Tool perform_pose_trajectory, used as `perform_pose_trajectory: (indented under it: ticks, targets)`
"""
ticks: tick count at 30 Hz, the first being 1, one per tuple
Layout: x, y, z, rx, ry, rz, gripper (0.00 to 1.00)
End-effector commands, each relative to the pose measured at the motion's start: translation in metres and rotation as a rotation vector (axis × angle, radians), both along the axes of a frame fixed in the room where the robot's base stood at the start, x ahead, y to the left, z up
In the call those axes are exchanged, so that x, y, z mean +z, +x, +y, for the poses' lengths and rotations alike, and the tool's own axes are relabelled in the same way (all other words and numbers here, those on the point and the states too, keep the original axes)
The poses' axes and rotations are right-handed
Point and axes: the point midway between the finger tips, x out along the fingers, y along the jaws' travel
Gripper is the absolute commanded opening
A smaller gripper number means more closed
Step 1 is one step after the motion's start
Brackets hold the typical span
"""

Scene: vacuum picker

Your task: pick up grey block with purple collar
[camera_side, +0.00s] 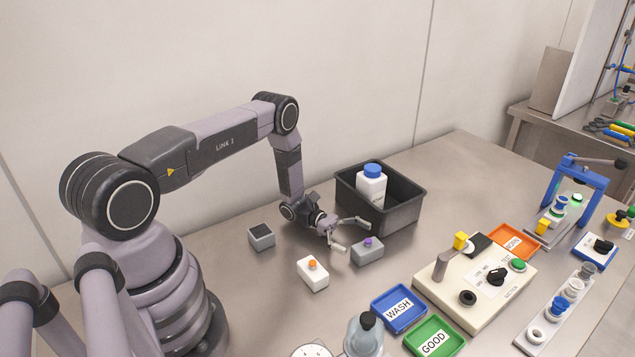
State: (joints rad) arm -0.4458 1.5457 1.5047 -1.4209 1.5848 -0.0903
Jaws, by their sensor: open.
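The grey block with a purple collar (367,252) sits on the steel table, in front of the dark bin. The purple collar is on its top face. My gripper (352,234) is open and empty, just behind and to the left of the block in the picture. Its two fingers are spread apart, one toward the bin and one toward the block's left side. I cannot tell from this view how high the fingers are above the table or whether one touches the block.
A dark bin (402,216) holding a white blue-capped bottle (371,186) stands right behind my gripper. A white block with an orange collar (312,274) and a grey block with a dark top (261,237) lie left. Blue WASH (383,317) and green GOOD (412,341) trays and a cream tester (444,293) are at right front.

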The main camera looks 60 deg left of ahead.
Motion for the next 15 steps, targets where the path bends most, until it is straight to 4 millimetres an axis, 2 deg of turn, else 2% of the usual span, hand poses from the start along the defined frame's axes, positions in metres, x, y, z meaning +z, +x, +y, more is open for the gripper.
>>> perform_pose_trajectory:
  ticks: [3, 6, 14, 15]
  targets:
    - [0.0, 0.005, -0.019, -0.004, 0.001, 0.0, 1.0]
    - [0.0, 0.008, -0.027, -0.001, 0.001, 0.0, 1.0]
    - [0.0, 0.009, -0.029, 0.001, 0.001, 0.0, 1.0]
    - [0.0, 0.009, -0.029, 0.001, 0.001, 0.0, 0.95]
